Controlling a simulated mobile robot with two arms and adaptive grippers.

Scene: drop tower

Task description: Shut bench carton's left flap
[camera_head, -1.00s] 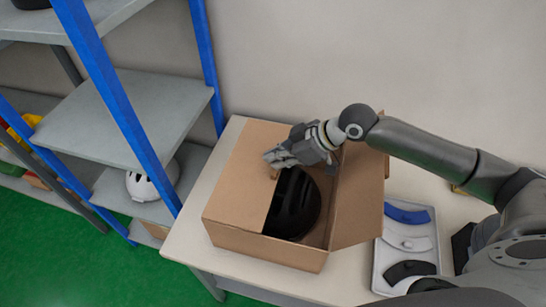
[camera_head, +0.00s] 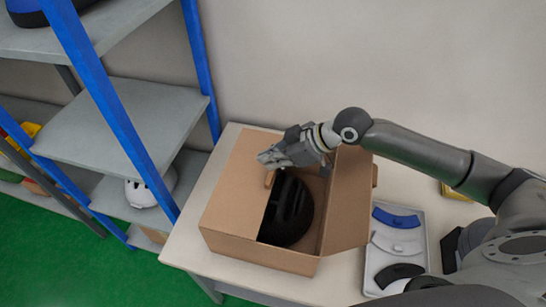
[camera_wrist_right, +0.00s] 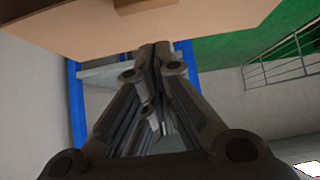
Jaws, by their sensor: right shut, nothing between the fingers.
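The cardboard carton (camera_head: 262,253) stands on the bench with a black helmet (camera_head: 288,208) inside. Its left flap (camera_head: 236,190) lies about flat over the left half of the opening, with a small tab (camera_head: 270,179) at its inner edge. The right flap (camera_head: 349,200) stands open, leaning outward. My right gripper (camera_head: 265,160) is shut and empty, just above the far part of the left flap near the tab; I cannot tell whether it touches. In the right wrist view the closed fingers (camera_wrist_right: 155,55) point toward brown cardboard (camera_wrist_right: 80,25). My left gripper is out of view.
A tray (camera_head: 427,240) with blue, white and black pieces lies right of the carton on the pale bench (camera_head: 185,245). A blue-posted grey shelf (camera_head: 120,125) stands to the left, holding a white helmet (camera_head: 140,193). The wall is close behind.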

